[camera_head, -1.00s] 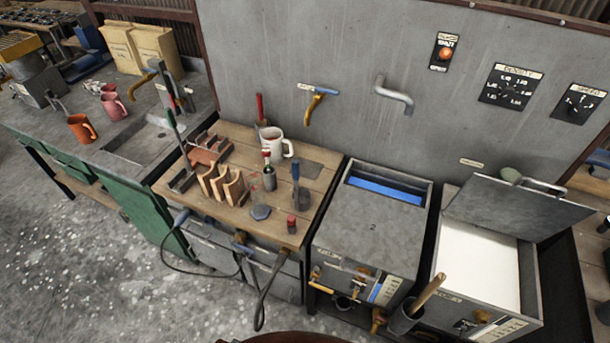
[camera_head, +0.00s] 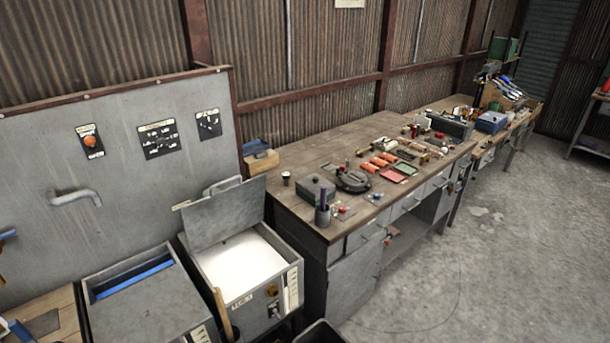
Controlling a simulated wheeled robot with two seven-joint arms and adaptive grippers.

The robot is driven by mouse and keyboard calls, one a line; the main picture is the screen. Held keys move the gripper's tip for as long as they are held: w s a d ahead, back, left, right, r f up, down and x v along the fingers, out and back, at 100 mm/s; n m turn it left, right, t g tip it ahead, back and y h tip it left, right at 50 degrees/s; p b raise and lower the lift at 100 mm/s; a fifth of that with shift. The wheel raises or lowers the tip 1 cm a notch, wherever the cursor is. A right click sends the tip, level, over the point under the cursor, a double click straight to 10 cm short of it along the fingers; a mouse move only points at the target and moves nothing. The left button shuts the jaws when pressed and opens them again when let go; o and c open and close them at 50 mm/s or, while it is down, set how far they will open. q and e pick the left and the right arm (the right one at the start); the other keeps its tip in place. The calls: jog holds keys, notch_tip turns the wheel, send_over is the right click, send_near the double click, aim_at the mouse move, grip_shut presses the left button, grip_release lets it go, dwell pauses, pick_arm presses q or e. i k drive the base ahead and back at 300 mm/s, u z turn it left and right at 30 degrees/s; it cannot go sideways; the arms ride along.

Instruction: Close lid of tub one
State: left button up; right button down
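A grey metal tub (camera_head: 291,262) with a white inside stands at the lower middle, left of the long workbench. Its flat grey lid (camera_head: 226,213) is open, hinged at the back and tilted up against the grey panel. A second grey tub (camera_head: 150,310) stands to its left, mostly covered on top, with a blue strip in its rear opening. I cannot read a number on either tub in this view. Neither of my grippers is in view.
A grey back panel (camera_head: 110,170) with dials, a button and a bent pipe (camera_head: 75,197) rises behind the tubs. A wooden handle (camera_head: 221,314) stands before the open tub. A cluttered workbench (camera_head: 300,205) runs right. The floor (camera_head: 450,290) at right is clear.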

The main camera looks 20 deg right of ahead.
aim_at(212, 219)
jog(key=z, duration=0.35)
jog(key=i, duration=0.9)
jog(key=u, duration=0.7)
